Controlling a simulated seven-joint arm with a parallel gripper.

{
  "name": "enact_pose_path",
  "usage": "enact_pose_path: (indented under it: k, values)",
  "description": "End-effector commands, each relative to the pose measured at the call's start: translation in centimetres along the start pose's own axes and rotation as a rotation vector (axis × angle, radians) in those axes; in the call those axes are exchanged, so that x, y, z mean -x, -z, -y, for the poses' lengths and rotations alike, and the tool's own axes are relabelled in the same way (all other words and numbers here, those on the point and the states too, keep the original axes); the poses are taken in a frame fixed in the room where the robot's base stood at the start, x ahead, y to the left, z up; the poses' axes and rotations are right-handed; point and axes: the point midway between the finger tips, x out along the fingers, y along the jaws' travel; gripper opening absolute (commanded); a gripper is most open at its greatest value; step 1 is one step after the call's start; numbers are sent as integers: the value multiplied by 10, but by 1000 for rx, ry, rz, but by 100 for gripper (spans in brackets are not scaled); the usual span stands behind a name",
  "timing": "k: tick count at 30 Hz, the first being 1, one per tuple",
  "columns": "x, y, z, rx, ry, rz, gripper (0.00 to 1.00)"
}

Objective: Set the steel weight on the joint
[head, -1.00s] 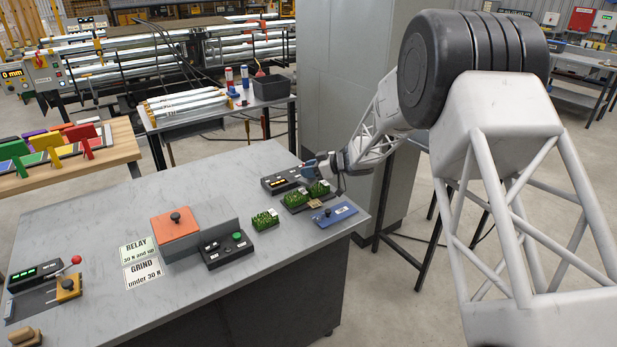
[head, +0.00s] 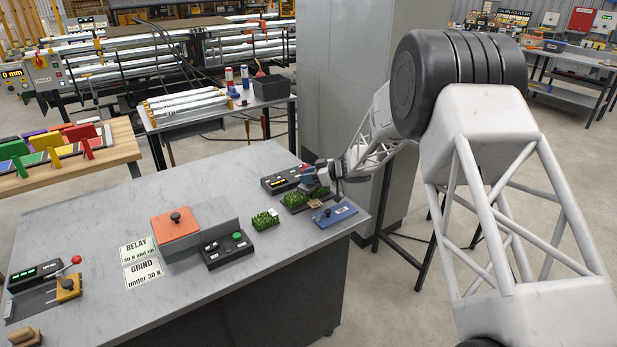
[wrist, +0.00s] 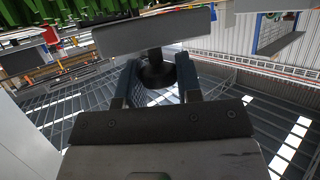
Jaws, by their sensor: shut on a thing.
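My gripper (head: 317,178) is over the far right of the grey table. In the wrist view its fingers (wrist: 155,82) are closed around the black knob (wrist: 156,68) of the steel weight. The weight's flat grey body (wrist: 155,32) shows beyond the knob; in the head view the gripper and distance make it hard to pick out. Green turf pieces (head: 295,198) lie on a dark base just below the gripper, which partly covers them. Turf also shows in the wrist view (wrist: 70,12). I cannot tell whether the weight touches the turf, and the joint is not clear.
A blue plate with a knob (head: 335,214) lies close in front of the turf base. A dark display box (head: 280,181) stands behind it. A loose turf piece (head: 265,219), a button box (head: 226,250) and an orange block (head: 175,223) are further left.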

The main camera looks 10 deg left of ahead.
Motion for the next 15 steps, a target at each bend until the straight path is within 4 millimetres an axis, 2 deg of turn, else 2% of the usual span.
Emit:
enact_pose_path:
  k: [14,15]
  values:
    - [-1,-2,0,1,-1,-1,0]
    - [-2,-4,0,0,0,-1,34]
